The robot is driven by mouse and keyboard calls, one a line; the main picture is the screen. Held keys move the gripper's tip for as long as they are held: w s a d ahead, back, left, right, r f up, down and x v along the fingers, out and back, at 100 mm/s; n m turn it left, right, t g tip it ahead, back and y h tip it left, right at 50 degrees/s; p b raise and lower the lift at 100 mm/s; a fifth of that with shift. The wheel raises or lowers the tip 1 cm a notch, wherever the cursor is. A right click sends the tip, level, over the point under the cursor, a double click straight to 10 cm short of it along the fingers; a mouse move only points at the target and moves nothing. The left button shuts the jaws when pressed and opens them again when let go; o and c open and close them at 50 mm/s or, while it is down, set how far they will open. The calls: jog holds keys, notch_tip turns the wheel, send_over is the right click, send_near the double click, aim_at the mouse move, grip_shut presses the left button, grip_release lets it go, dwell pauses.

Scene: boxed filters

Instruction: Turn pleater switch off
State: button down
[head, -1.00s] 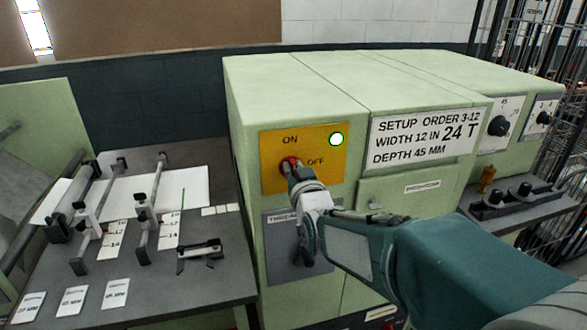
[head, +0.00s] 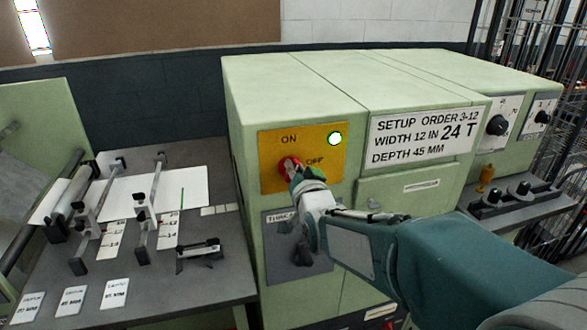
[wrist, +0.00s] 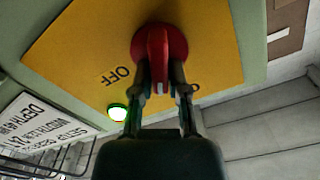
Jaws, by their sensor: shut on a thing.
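The pleater switch is a red rotary knob (head: 289,166) on a yellow plate (head: 270,183) on the green machine's front. The knob also shows in the wrist view (wrist: 158,38), with its raised grip and white tip pointing down between the OFF and ON labels. My gripper (wrist: 160,82) has one finger on each side of the raised grip and is shut on it. In the head view my gripper (head: 299,178) covers the knob's lower right. A round green light (head: 334,138) on the plate is lit.
A setup sign (head: 424,134) is right of the plate. A grey table (head: 215,280) with cards and rail fixtures stands at the left. A shelf (head: 540,207) with black knobs juts out at the right, near a wire rack (head: 560,140).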

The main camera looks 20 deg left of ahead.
jog(key=m, duration=0.6)
jog(key=shift+w+d+f+m, duration=0.15)
jog(key=shift+d+f+m, duration=0.1)
jog(key=shift+m, duration=0.05)
jog(key=m, duration=0.4)
jog(key=shift+d+f, duration=0.1)
jog(key=shift+f, duration=0.15)
jog(key=shift+f+m, duration=0.2)
jog(key=shift+m, duration=0.8)
jog(key=c, duration=0.6)
grip_release()
jog(key=shift+w, duration=0.1)
jog(key=shift+c, duration=0.2)
jog(key=shift+d, duration=0.1)
